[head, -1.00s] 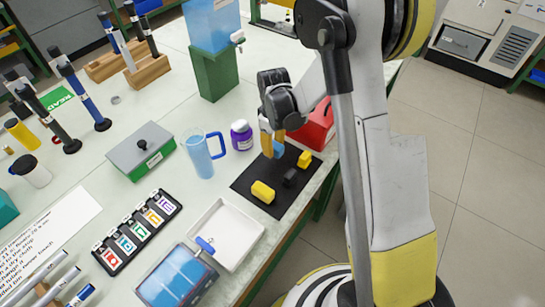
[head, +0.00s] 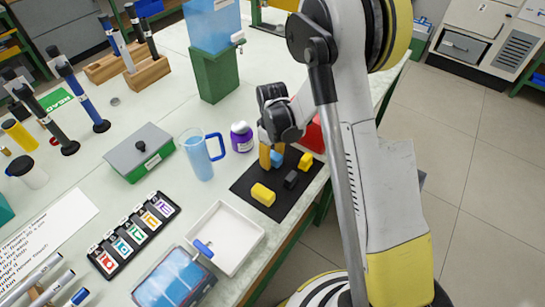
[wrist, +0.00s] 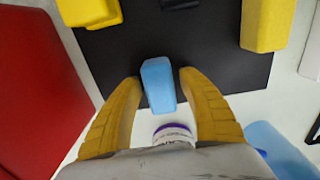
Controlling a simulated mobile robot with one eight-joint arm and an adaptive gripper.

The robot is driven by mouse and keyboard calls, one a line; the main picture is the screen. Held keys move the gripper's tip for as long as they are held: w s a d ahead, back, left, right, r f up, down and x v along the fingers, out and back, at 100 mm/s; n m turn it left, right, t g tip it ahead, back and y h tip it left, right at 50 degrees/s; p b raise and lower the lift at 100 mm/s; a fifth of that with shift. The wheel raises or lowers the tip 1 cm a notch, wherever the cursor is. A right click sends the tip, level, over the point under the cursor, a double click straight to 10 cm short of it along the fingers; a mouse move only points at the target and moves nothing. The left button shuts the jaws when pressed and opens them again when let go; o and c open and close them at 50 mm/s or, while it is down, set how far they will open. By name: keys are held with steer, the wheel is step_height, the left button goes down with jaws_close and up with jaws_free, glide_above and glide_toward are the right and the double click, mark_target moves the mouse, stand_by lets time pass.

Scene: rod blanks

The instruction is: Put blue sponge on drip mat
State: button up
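The blue sponge (head: 277,158) stands at the far part of the black mat (head: 241,184), which I take as the drip mat. In the wrist view the blue sponge (wrist: 158,84) is between my two yellow fingers, with a thin gap on each side. Its near end overlaps the edge of the black mat (wrist: 222,62) in that view; its underside is hidden. My gripper (wrist: 158,80) is open around the sponge, low over the mat. In the head view my gripper (head: 265,156) partly covers the sponge.
On the mat are a yellow block (head: 263,194), a dark block (head: 290,180) and a smaller yellow piece (head: 305,162). A purple jar (head: 242,137) and blue jug (head: 200,155) stand to the left. A red object (wrist: 38,75) lies close by. A white tray (head: 225,237) is in front.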

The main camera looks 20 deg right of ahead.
mark_target(272, 154)
steer(key=s+r+m+t+p, duration=0.2)
steer(key=s+r, duration=0.3)
steer(key=r, duration=0.9)
steer(key=s+r+m+t+p, duration=0.15)
steer(key=s+r, duration=0.25)
steer(key=r, duration=0.9)
steer(key=s+r+m+t, duration=0.3)
steer(key=s, duration=0.8)
steer(key=shift+r+m+t+p, duration=0.3)
steer(key=shift+m+t+p, duration=0.05)
steer(key=shift+p, duration=0.1)
